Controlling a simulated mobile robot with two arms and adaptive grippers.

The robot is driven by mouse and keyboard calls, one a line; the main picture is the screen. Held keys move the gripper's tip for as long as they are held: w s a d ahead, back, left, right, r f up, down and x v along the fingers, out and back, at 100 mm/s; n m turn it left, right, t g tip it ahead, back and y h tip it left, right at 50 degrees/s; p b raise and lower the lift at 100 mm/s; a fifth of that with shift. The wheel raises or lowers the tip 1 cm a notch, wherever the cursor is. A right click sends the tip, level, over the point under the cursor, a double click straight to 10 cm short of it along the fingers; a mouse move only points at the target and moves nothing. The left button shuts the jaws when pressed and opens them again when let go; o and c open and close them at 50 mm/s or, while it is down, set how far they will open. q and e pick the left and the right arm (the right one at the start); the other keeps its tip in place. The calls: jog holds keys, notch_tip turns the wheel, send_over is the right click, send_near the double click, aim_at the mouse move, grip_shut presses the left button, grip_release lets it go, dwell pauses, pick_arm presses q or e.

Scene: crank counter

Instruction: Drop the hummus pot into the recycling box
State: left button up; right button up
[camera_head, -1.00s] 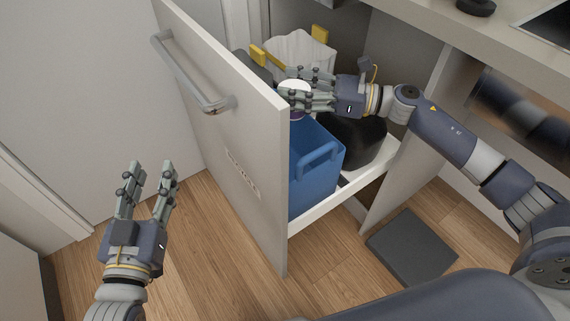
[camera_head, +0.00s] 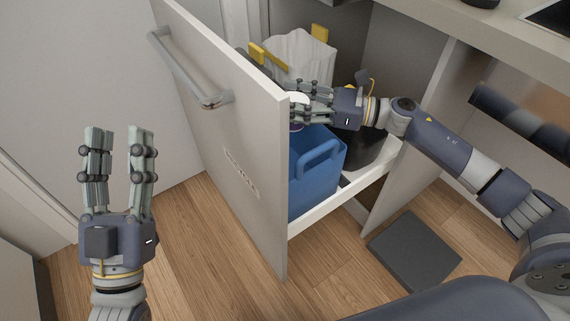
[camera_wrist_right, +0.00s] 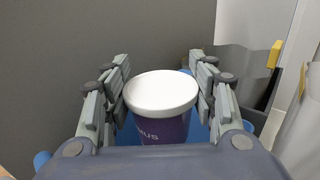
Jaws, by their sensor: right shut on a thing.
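The hummus pot (camera_wrist_right: 162,105) is a purple tub with a white lid, upright between the fingers of my right gripper (camera_wrist_right: 162,98) in the right wrist view. In the head view only part of the pot (camera_head: 297,99) shows behind the fingers of my right gripper (camera_head: 308,103). My right gripper is shut on it, above the blue recycling box (camera_head: 318,177). The box stands in the pulled-out drawer, with its handle facing right. Blue also shows below the pot in the wrist view. My left gripper (camera_head: 119,165) is open and empty, left of the drawer front.
The drawer front (camera_head: 225,130) with its bar handle (camera_head: 185,70) stands between my two grippers. Behind the box are a white bag-lined bin (camera_head: 300,55) with yellow clips and a black bin (camera_head: 368,153). A dark flat slab (camera_head: 414,250) lies on the wooden floor.

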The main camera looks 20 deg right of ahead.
jog(key=o, duration=0.9)
jog(key=v, duration=1.2)
jog(key=shift+s+f, duration=0.1)
